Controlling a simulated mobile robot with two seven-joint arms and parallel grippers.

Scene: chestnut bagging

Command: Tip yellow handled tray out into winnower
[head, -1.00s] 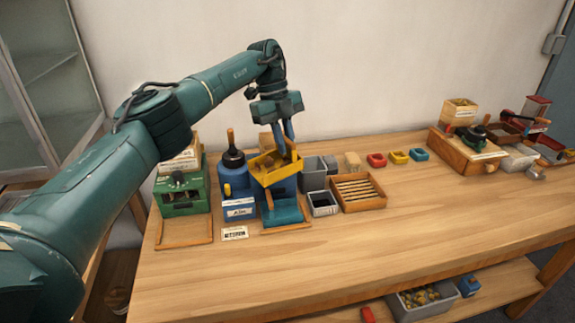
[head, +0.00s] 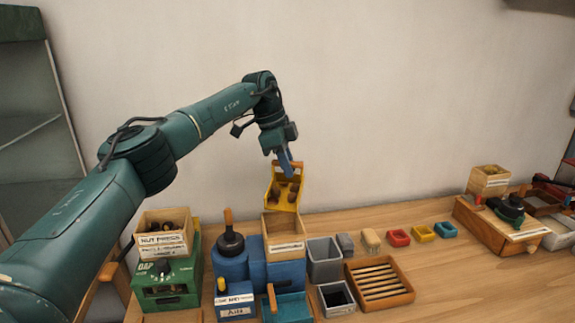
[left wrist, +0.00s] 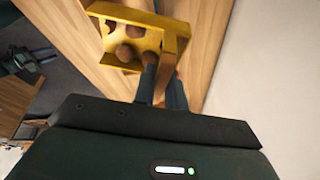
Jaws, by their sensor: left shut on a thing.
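My left gripper (head: 286,163) is shut on the handle of the yellow handled tray (head: 284,207). The tray is tilted, its open side facing my head camera, with several brown chestnuts inside. It hangs just above the wooden hopper box on the blue winnower (head: 283,273). In the left wrist view the yellow tray (left wrist: 108,10) shows beyond the fingers, with brown round chestnuts in it. The winnower's hopper front has a label; its inside is largely hidden. My right gripper is not in view.
A green machine with a wooden box of nuts (head: 165,240) stands at left. Grey bins (head: 324,262), a slatted wooden tray (head: 380,283) and small coloured trays (head: 398,237) lie to the right. A wooden machine (head: 500,228) is farther right.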

